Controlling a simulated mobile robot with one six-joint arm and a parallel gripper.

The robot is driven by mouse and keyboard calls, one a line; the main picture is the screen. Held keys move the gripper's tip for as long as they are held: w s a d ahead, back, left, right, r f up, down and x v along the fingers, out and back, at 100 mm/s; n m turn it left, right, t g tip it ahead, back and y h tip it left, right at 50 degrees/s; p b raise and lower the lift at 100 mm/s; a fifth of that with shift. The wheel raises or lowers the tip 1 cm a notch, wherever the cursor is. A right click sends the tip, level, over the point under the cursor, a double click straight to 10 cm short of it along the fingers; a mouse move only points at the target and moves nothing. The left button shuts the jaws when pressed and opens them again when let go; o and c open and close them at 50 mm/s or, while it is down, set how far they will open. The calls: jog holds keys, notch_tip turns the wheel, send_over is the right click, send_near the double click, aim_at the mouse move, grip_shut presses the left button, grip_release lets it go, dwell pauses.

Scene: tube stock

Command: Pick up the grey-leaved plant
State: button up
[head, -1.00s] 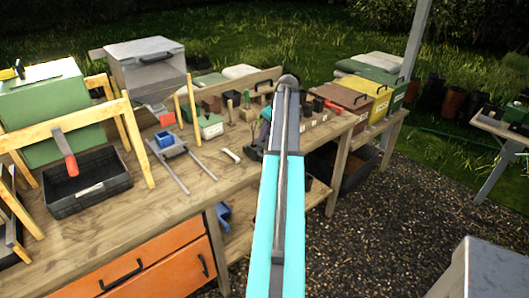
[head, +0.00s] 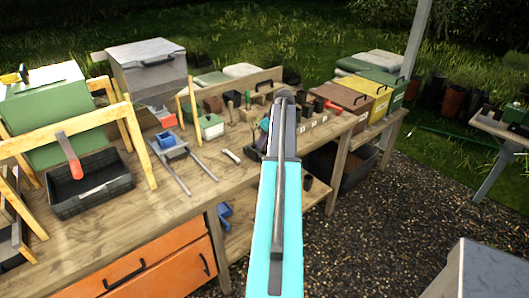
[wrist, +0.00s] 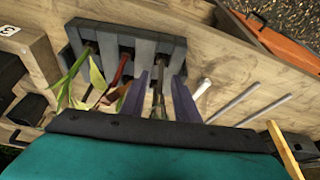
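In the wrist view, a dark grey rack (wrist: 125,43) with several slots lies on the bench. A thin, dark greyish plant (wrist: 158,100) stands at its right-hand slot, and I take it for the grey-leaved one. My gripper (wrist: 159,98) is open, with one purple finger on each side of this plant. I cannot tell whether either finger touches it. To the left are a red-stemmed plant (wrist: 122,68), a yellow-green plant (wrist: 97,76) and a green-leaved plant (wrist: 70,82).
A whitish tool (wrist: 203,86) and two grey rods lie right of the rack on the wooden bench (head: 205,180). Black pots (wrist: 28,108) stand to the left. In the head view, wooden frames, a black tray (head: 90,190) and a blue holder (head: 166,139) fill the bench's left part.

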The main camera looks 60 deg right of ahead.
aim_at(266, 151)
jog(key=shift+f, duration=0.1)
dwell(0.5)
grip_shut()
jog(key=shift+w, duration=0.1)
jog(key=shift+r+b, duration=0.7)
jog(key=shift+r, duration=0.25)
jog(key=shift+s+d+r+b, duration=0.1)
jog(key=shift+s+r+b, duration=0.45)
jog(key=shift+r, duration=0.15)
jog(key=s+d+r+b, duration=0.1)
jog(key=s+b, duration=0.1)
jog(key=s, duration=0.5)
jog(key=s+d+b, duration=0.2)
jog(key=s, duration=0.5)
jog(key=shift+s+r, duration=0.3)
jog(key=shift+r, duration=0.05)
